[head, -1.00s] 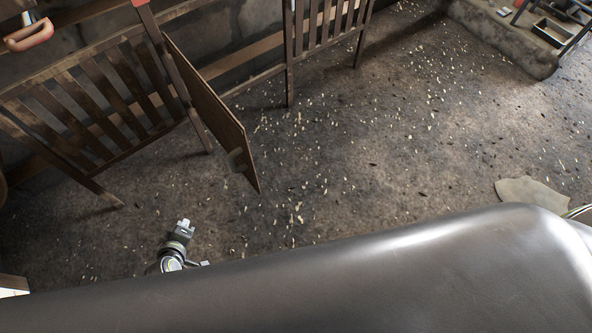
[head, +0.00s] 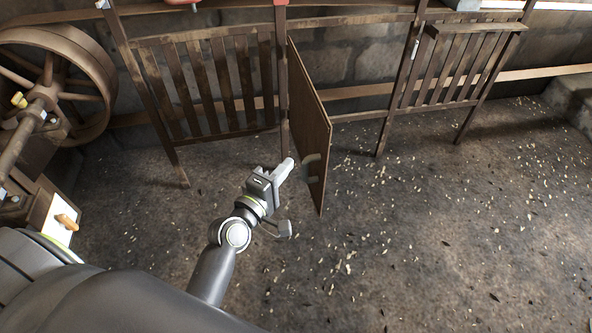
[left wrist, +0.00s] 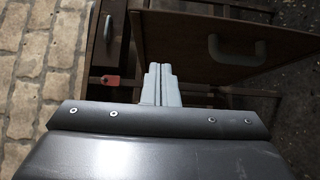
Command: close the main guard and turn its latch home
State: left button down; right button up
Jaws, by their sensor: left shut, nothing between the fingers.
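The main guard, which I take to be the brown hinged panel (head: 309,120), stands swung out from its dark post and shows nearly edge-on in the head view. My left gripper (head: 285,170) is shut and empty, just left of the panel's lower part. In the left wrist view the shut fingers (left wrist: 161,84) point toward the panel (left wrist: 180,35), whose grey handle (left wrist: 235,52) is right of them. I cannot tell whether the fingers touch the panel. I cannot make out the latch with certainty. My right gripper is out of view.
Slatted fence sections (head: 205,85) stand left and right of the panel. A large spoked wheel (head: 55,80) with a shaft is at the far left, near a wooden-knobbed white plate (head: 58,222). The floor (head: 430,210) on the right is open, with scattered pale flecks.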

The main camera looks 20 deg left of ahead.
pick_arm(q)
send_near(326, 137)
jog(key=w+a, duration=0.3)
jog(key=w+d, duration=0.2)
jog(key=d, duration=0.1)
jog(key=shift+w+f, duration=0.1)
jog(key=shift+w, duration=0.1)
jog(key=shift+w+d, duration=0.25)
jog(key=shift+d, duration=0.2)
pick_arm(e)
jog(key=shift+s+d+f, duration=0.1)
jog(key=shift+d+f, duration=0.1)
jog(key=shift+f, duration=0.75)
